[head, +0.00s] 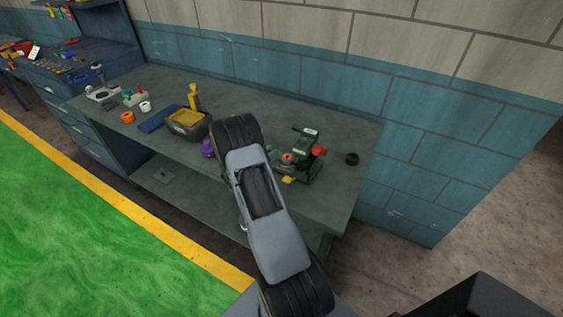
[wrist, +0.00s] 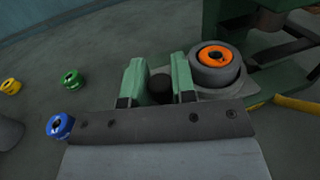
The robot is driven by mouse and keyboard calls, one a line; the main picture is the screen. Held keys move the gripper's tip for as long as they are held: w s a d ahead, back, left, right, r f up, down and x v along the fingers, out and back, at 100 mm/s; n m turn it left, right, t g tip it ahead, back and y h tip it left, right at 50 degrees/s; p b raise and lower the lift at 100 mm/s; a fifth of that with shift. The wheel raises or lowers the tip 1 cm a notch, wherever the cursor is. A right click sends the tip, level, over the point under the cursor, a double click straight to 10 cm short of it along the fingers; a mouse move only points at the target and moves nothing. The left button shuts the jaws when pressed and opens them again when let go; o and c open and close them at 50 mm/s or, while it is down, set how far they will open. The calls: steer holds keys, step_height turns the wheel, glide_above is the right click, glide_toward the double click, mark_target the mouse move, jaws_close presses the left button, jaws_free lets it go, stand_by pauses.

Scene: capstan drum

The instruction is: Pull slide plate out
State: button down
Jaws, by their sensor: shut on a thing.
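In the wrist view, my gripper (wrist: 159,84) has its two green-padded fingers on either side of a dark round knob (wrist: 160,89) and is shut on it. The slide plate (wrist: 246,84) is a grey plate beside the fingers, under a grey drum (wrist: 216,72) with an orange ring (wrist: 213,57) on top. How the knob joins the plate is hidden by the gripper. In the head view, the green machine (head: 304,158) stands on the bench to the right of my arm. My arm hides the gripper there.
On the wrist view's left lie a blue spool (wrist: 60,126), a green spool (wrist: 72,78) and a yellow spool (wrist: 11,86). A yellow bar (wrist: 298,104) sticks out at right.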

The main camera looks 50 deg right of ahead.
steer(key=w, duration=0.1)
steer(key=w+b, duration=0.1)
steer(key=w, duration=0.1)
steer(key=shift+a+f, duration=0.15)
steer(key=shift+a, duration=0.2)
steer(key=shift+w+a+r, duration=0.1)
steer(key=shift+w+r, duration=0.1)
steer(key=shift+r, duration=0.05)
steer(key=c, duration=1.4)
jaws_free()
steer(key=shift+o, duration=0.9)
steer(key=shift+w, duration=0.15)
steer(key=shift+a+f, duration=0.1)
steer(key=a+b, duration=0.2)
steer(key=a, duration=1.1)
steer(key=shift+a+b, duration=0.3)
steer(key=shift+a, duration=0.05)
